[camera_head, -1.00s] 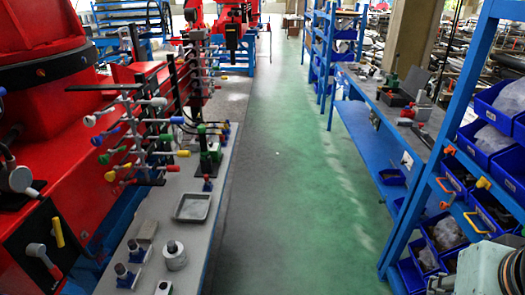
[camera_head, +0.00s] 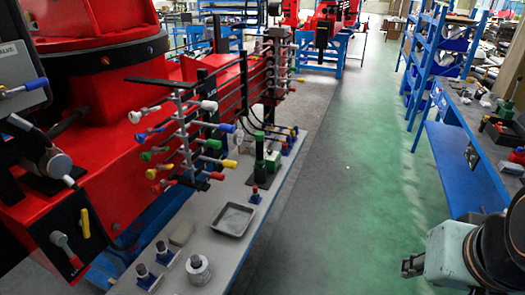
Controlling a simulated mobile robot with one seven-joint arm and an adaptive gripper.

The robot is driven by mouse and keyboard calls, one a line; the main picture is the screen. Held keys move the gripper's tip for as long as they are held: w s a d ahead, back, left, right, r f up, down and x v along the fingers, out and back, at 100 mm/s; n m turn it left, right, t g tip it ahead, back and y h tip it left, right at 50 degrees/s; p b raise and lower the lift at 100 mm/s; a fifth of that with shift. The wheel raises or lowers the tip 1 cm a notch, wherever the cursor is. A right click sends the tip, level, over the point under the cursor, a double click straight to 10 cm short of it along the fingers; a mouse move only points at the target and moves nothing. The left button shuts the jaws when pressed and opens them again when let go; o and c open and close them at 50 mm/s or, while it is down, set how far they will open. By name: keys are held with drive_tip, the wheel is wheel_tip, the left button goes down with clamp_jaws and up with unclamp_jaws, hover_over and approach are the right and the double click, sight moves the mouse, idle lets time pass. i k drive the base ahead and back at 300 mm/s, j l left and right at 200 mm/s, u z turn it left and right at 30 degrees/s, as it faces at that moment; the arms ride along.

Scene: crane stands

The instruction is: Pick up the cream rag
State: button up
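A small beige-grey item (camera_head: 183,233) lies on the light grey bench top (camera_head: 212,262) at the lower left; it may be the cream rag, but it is too small to be sure. It lies left of a dark tray and behind a metal cylinder. My gripper (camera_head: 410,265) shows as a small dark shape at the lower right, over the green floor and well right of the bench. I cannot tell whether its fingers are open or shut. Nothing is clearly seen in it.
The dark shallow tray (camera_head: 233,219), metal cylinder (camera_head: 198,270) and several small posts stand on the bench. A rack of coloured handles (camera_head: 185,140) rises behind them. Red machinery (camera_head: 100,110) is at left. The green aisle (camera_head: 350,180) is clear; a blue workbench (camera_head: 460,165) borders it.

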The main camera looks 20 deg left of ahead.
sight(182, 235)
drive_tip(key=i+u, duration=0.35)
drive_tip(key=u, duration=0.15)
drive_tip(key=i+l+u, duration=0.15)
drive_tip(key=i+u, duration=0.15)
drive_tip(key=u, duration=0.15)
